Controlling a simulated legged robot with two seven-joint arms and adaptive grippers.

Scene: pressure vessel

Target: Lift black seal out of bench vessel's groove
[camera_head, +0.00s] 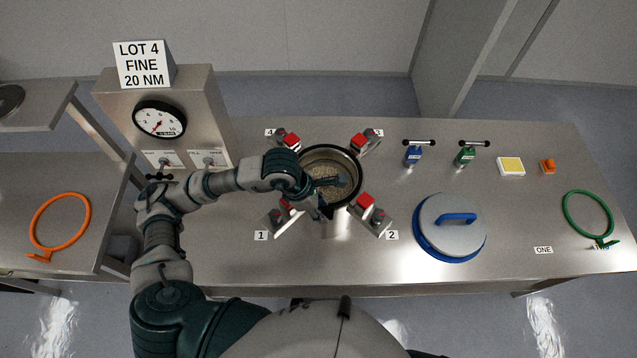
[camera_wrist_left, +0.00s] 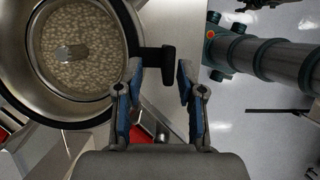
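The bench vessel (camera_head: 321,168) stands open in the middle of the bench, with pale granular filling inside. The black seal (camera_head: 345,150) rings its mouth. In the left wrist view, the seal's black tab (camera_wrist_left: 155,60) sticks out from the rim. My left gripper (camera_head: 331,196) is over the near side of the vessel, pointing down. In the wrist view, its blue-padded fingers (camera_wrist_left: 159,75) are apart, with the tab's end in the gap and clear space by the right finger. My arm and hand hide part of the rim. My right gripper is not in view.
Red-topped clamps (camera_head: 366,200) surround the vessel. An orange ring (camera_head: 37,224) lies left. A gauge cabinet (camera_head: 205,105) stands behind my left arm.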

